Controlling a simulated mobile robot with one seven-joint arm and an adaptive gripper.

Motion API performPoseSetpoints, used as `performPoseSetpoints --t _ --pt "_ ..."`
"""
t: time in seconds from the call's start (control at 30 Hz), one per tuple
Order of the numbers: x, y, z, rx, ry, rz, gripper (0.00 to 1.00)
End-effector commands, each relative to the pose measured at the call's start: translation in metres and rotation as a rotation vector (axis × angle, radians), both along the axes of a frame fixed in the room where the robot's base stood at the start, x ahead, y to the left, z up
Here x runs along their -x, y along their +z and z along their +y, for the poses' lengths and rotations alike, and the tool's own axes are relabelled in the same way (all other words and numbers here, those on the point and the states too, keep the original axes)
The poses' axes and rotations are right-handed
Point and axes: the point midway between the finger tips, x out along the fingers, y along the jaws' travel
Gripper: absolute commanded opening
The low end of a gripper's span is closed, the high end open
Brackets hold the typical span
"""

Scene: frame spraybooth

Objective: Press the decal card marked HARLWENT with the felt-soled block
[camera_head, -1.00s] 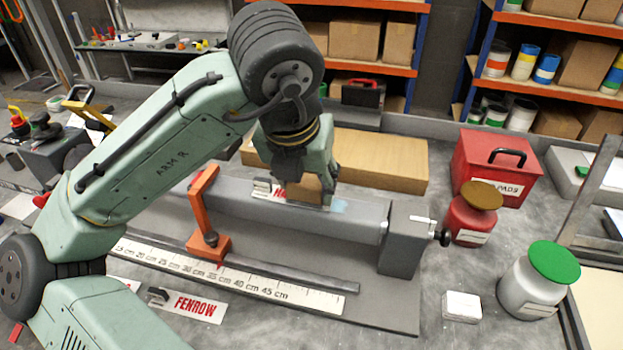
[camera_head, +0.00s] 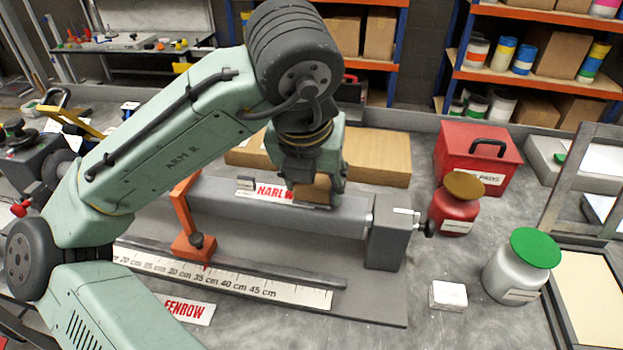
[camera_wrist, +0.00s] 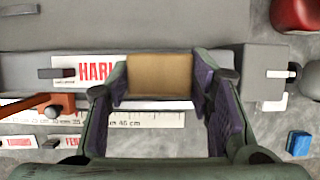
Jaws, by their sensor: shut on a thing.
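The HARLWENT decal card (camera_head: 270,190) lies on the long grey bar. Its red first letters show, and its right part is hidden by my gripper and block. It also shows in the wrist view (camera_wrist: 92,69), left of my gripper. The tan felt-soled block (camera_head: 312,190) is between my gripper's fingers (camera_wrist: 160,82), its top facing the wrist camera (camera_wrist: 160,72). My gripper is shut on it, over the right part of the card. The felt sole is hidden, and I cannot tell whether it touches the card.
An orange stop (camera_head: 192,230) stands left of the card by the ruler (camera_head: 240,285). A FENROW card (camera_head: 187,308) lies in front. A grey end block (camera_head: 388,238) closes the bar's right end. A red jar (camera_head: 455,208) and green-lidded jar (camera_head: 515,270) stand further right.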

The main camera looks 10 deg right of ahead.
Motion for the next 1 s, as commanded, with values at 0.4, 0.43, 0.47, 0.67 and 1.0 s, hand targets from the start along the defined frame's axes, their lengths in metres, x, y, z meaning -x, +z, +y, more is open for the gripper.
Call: performPoseSetpoints --t 0.4,0.43,0.47,0.67,1.0 --pt "-0.001 0.044 0.000 0.002 0.003 -0.005 0.26" --pt "-0.001 0.047 0.000 0.001 0.002 -0.005 0.26" --pt "-0.001 0.050 0.000 0.000 0.003 -0.005 0.26" --pt "-0.001 0.065 0.000 0.003 0.003 -0.004 0.26" --pt "-0.001 0.067 0.000 0.003 0.002 -0.004 0.26"
